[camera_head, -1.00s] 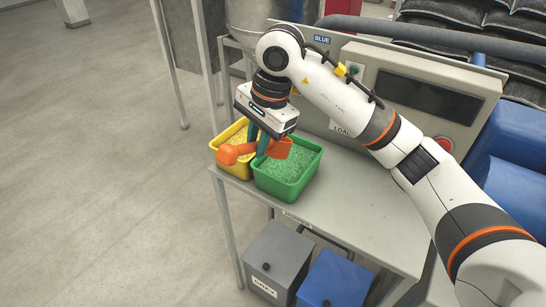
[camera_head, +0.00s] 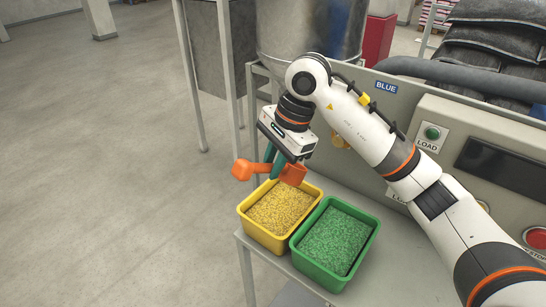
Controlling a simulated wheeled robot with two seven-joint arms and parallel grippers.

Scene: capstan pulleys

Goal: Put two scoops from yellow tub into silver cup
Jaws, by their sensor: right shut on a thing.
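My right gripper (camera_head: 275,157) is shut on an orange scoop (camera_head: 293,174) and holds it above the back edge of the yellow tub. The scoop's bowl is on the right of the teal fingers and its knobbed handle end sticks out to the left. I cannot tell whether the bowl holds pellets. The yellow tub (camera_head: 253,228) is full of yellow pellets (camera_head: 281,206) and stands at the table's left corner. A large silver metal vessel (camera_head: 310,35) stands at the back, behind my arm; I see no smaller silver cup. My left gripper is out of view.
A green tub (camera_head: 312,268) of green pellets stands right beside the yellow one. A control panel (camera_head: 460,125) with a green LOAD button (camera_head: 432,133) and a red button (camera_head: 537,237) rises behind the table. Open floor lies left.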

